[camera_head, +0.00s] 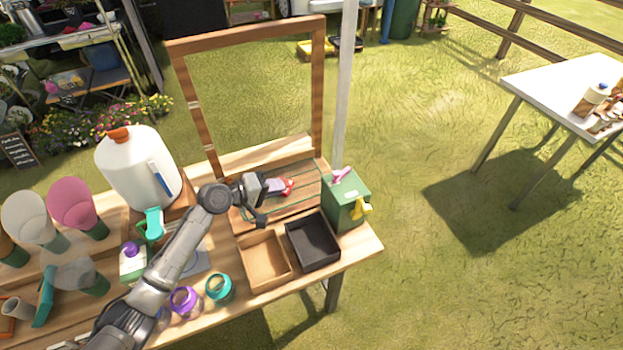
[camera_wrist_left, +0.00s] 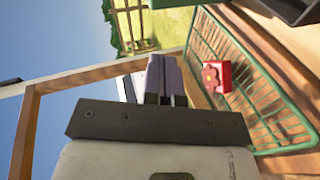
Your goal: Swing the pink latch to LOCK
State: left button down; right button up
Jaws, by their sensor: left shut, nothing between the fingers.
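A small pink latch (camera_head: 342,174) sits on the top of a green box (camera_head: 345,203) at the right end of the wooden table. A yellow handle (camera_head: 361,209) sticks out of the box's front. My left gripper (camera_head: 268,185) is shut and empty, above the table to the left of the box and apart from the latch. Its closed fingers also show in the left wrist view (camera_wrist_left: 165,80). I cannot make out the pink latch in the left wrist view, nor read any LOCK mark. My right gripper is not in view.
A green wire basket (camera_wrist_left: 208,28) holds a red block with a flower (camera_wrist_left: 216,77). A tan tray (camera_head: 264,260) and a black tray (camera_head: 313,241) stand at the table's front. A wooden frame (camera_head: 318,90) rises behind. A white jug (camera_head: 138,165) stands left.

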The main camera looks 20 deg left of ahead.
pick_arm(q)
jog(key=r, duration=0.1)
jog(key=r+t, duration=0.1)
jog(key=r+t+h, duration=0.1)
jog(key=shift+w+d+n, duration=0.2)
jog(key=shift+w+n, duration=0.05)
jog(key=shift+n, duration=0.05)
send_near(342, 172)
notch_tip(342, 172, up, 2)
jog(key=w+a, duration=0.2)
jog(key=w, duration=0.1)
jog(key=shift+d+f, duration=0.15)
jog(key=shift+d, duration=0.8)
jog(key=shift+d+f, duration=0.15)
jog(key=shift+d, duration=0.85)
